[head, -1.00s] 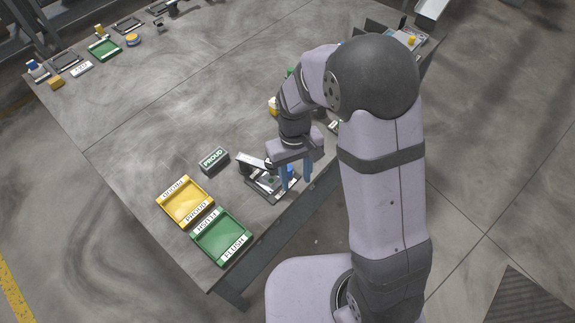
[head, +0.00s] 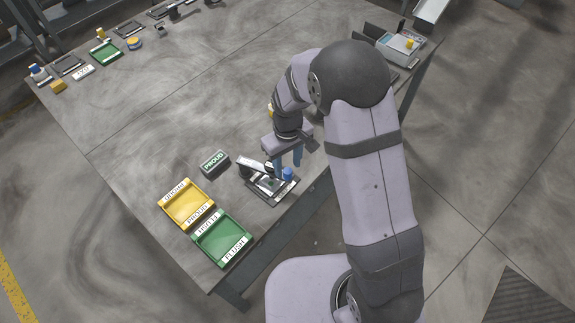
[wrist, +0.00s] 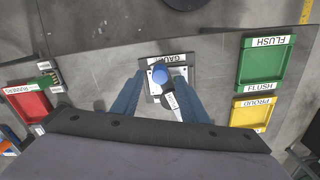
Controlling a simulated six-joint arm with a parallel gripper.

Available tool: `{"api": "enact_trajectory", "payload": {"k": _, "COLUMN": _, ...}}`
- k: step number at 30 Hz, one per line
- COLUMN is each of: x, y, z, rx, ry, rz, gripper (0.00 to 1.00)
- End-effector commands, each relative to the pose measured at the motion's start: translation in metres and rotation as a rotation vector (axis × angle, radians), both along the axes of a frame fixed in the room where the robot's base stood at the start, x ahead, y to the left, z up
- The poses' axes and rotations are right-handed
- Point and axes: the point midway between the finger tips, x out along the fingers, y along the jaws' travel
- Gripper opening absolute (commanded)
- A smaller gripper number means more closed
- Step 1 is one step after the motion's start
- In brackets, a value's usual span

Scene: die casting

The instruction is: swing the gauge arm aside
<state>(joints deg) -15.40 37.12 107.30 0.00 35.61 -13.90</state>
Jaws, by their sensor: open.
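The gauge (head: 262,190) is a small dark plate fixture at the front edge of the table, with a white label. Its arm carries a blue knob (head: 288,174), which also shows in the wrist view (wrist: 160,73) at the top end of a pale bar (wrist: 170,100). My gripper (head: 287,162) is open above the gauge. In the wrist view its two blue fingers stand apart on either side of the gauge arm, and I see nothing between them but the gauge below. Whether the fingertips touch the arm cannot be told.
A yellow PROUD tray (head: 184,204) and a green FLUSH tray (head: 222,238) lie left of the gauge. A red tray (wrist: 27,104) shows at the left in the wrist view. The middle of the table is clear.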

Motion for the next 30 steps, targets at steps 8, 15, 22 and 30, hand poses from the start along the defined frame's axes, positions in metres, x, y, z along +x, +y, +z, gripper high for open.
{"api": "enact_trajectory", "payload": {"k": 8, "x": 0.0, "y": 0.0, "z": -0.02, "rx": 0.0, "ry": 0.0, "rz": 0.0, "gripper": 0.4}}
{"api": "enact_trajectory", "payload": {"k": 15, "x": 0.0, "y": 0.0, "z": -0.023, "rx": 0.0, "ry": -0.001, "rz": 0.0, "gripper": 0.4}}
{"api": "enact_trajectory", "payload": {"k": 22, "x": 0.0, "y": 0.0, "z": -0.023, "rx": 0.0, "ry": -0.001, "rz": 0.0, "gripper": 0.12}}
{"api": "enact_trajectory", "payload": {"k": 30, "x": 0.001, "y": 0.0, "z": -0.023, "rx": 0.0, "ry": -0.001, "rz": 0.003, "gripper": 0.0}}
